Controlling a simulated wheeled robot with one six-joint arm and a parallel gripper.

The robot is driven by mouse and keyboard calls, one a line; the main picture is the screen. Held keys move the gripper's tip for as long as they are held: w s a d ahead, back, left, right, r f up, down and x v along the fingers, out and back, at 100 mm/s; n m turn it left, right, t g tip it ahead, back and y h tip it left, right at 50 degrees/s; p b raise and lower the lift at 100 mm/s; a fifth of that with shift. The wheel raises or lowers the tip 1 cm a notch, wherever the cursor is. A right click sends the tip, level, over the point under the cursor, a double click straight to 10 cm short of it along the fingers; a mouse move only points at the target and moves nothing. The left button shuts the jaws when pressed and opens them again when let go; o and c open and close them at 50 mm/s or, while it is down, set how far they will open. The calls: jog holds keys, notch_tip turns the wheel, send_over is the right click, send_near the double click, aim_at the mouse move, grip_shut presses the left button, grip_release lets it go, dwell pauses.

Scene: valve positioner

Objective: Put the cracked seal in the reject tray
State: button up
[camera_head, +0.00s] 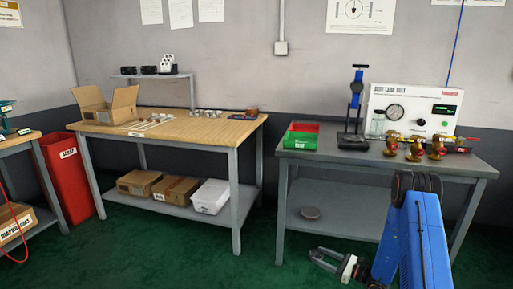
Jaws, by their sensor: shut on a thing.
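My gripper (322,257) is low in front of the right bench, at the lower middle of the view, with its dark fingers pointing left. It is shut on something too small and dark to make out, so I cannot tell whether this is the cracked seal. A red tray (304,127) sits on the left end of the grey right bench, just behind a green tray (299,141). No label on the red tray is readable, but it may be the reject tray. Both trays are above and to the left of my gripper.
The grey bench (400,163) holds a blue-topped press (356,105), a test panel (415,105) and several brass valves (415,148). A wooden bench (180,130) stands left, with a tall red bin (70,170) beyond.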

jog(key=shift+s+a+f, duration=0.45)
jog(key=shift+s+f, duration=0.05)
jog(key=shift+f, duration=0.25)
jog(key=shift+a, duration=0.15)
jog(key=shift+w+a+r+m+t+h, duration=0.1)
jog(key=shift+a+m+t+h, duration=0.2)
jog(key=shift+m+t+h, duration=0.8)
jog(key=shift+m+t, duration=0.1)
jog(key=shift+t, duration=0.2)
jog(key=shift+d+m+t+h, duration=0.15)
jog(key=shift+m+t+h, duration=0.55)
jog(key=shift+h, duration=0.2)
jog(key=shift+d+m+t+h, duration=0.3)
jog(key=shift+m+t+h, duration=0.15)
jog(key=shift+h, duration=0.35)
